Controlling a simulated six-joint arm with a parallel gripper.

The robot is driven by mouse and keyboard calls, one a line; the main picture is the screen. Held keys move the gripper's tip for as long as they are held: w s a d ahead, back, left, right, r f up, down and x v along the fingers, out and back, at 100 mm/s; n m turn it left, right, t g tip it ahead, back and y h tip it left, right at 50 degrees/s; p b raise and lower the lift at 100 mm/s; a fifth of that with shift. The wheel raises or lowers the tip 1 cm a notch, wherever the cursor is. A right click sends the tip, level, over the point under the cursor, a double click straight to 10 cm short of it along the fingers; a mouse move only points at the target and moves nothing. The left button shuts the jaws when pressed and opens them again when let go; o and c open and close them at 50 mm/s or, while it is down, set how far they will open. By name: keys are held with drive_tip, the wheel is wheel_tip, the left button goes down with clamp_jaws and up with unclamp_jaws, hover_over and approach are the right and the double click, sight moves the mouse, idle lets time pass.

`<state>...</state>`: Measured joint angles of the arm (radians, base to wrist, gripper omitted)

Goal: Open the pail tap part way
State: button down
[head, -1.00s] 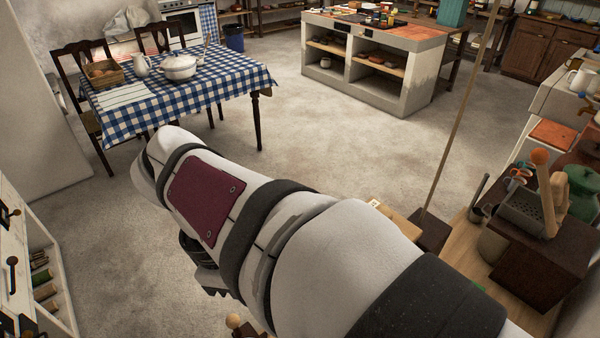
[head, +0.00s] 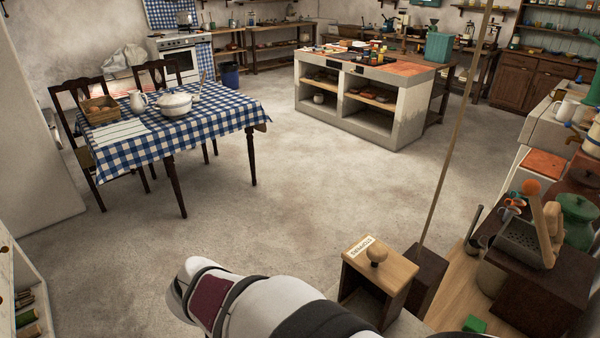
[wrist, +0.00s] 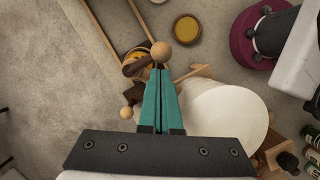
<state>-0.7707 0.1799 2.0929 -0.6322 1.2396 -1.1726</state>
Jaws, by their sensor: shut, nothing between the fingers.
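In the wrist view my gripper (wrist: 160,100) has its two teal fingers closed together, with no thing seen between them. A round wooden knob (wrist: 160,52) shows just beyond the fingertips, beside a dark brown lever-like piece (wrist: 136,66) over a yellowish part. This may be the tap, but the fingers hide some of it, and I cannot tell whether they touch the knob. A large white rounded body (wrist: 228,120), possibly the pail, lies right of the fingers. In the head view my gripper is out of sight, and I cannot make out the pail tap.
A second wooden ball (wrist: 126,113) sits left of the fingers. A round yellow-topped pot (wrist: 187,28) and dark bottles (wrist: 312,160) are nearby. In the head view a wooden box with a knob (head: 380,275) stands beside my arm. The floor (head: 300,190) beyond is open.

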drive_tip(key=shift+d+n+t, duration=0.3)
drive_tip(key=shift+d+n, duration=0.1)
drive_tip(key=shift+n, duration=0.5)
drive_tip(key=shift+w+d+n+t+y, duration=0.15)
drive_tip(key=shift+d+n+t+y, duration=0.15)
drive_tip(key=shift+n, duration=0.75)
drive_tip(key=shift+w+d+n+t+y, duration=0.15)
drive_tip(key=shift+d+n, duration=0.25)
drive_tip(key=shift+n, duration=0.65)
drive_tip(key=shift+w+d, duration=0.1)
drive_tip(key=shift+d, duration=0.05)
drive_tip(key=shift+w, duration=0.1)
